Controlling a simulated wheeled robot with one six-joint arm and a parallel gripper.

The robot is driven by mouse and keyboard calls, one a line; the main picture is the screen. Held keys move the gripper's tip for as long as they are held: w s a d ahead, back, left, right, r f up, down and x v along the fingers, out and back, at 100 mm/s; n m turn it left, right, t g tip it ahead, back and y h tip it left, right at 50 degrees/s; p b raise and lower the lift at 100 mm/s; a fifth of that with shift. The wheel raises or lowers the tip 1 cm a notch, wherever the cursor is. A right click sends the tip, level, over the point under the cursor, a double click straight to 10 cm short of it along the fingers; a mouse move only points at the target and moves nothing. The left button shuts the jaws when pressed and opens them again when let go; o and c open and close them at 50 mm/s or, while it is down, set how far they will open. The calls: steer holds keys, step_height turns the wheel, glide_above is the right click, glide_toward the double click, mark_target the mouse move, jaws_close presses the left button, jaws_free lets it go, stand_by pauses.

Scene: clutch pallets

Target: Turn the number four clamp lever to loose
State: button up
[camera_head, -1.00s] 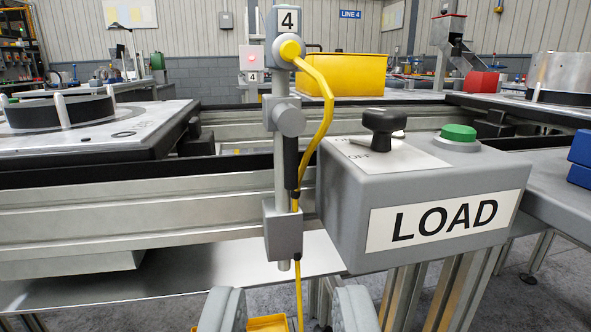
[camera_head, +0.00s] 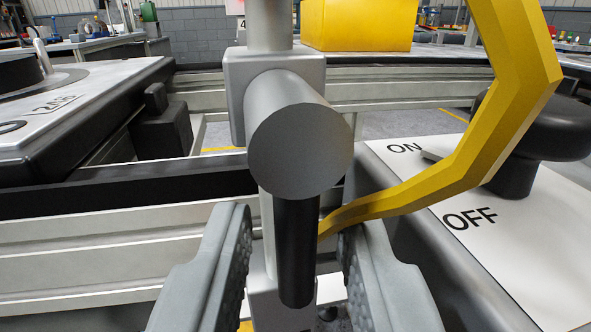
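The clamp lever on the number four post has a round grey hub (camera_head: 300,145) and a black handle (camera_head: 295,250) hanging straight down from it. The hub sits on a grey clamp block (camera_head: 236,90) on the upright post (camera_head: 269,22). My gripper (camera_head: 296,240) is open, with one finger on each side of the black handle. Gaps show between the handle and both fingers. The post behind the handle is partly hidden.
A yellow cable (camera_head: 490,130) loops down on the right and passes close by the right fingertip. The control box (camera_head: 545,235) with ON and OFF marks and a black knob (camera_head: 530,135) stands at the right. A conveyor rail (camera_head: 110,235) runs behind on the left.

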steer(key=shift+w, duration=0.65)
steer(key=shift+c, duration=0.5)
jaws_close()
steer(key=shift+a, duration=0.1)
steer(key=shift+s+a+r+m+g+y, duration=0.15)
steer(key=shift+a+r+m+g+y, duration=0.3)
steer(key=shift+m, duration=1.9)
steer(key=shift+s+a+r+m+g+y, duration=0.25)
steer(key=shift+a+r+m+g, duration=0.3)
steer(key=shift+m, duration=1.85)
steer(key=shift+s+a+r+m+g+y, duration=0.1)
steer(key=shift+a+r+m+g+y, duration=0.35)
steer(key=shift+m, duration=1.9)
steer(key=shift+a, duration=0.2)
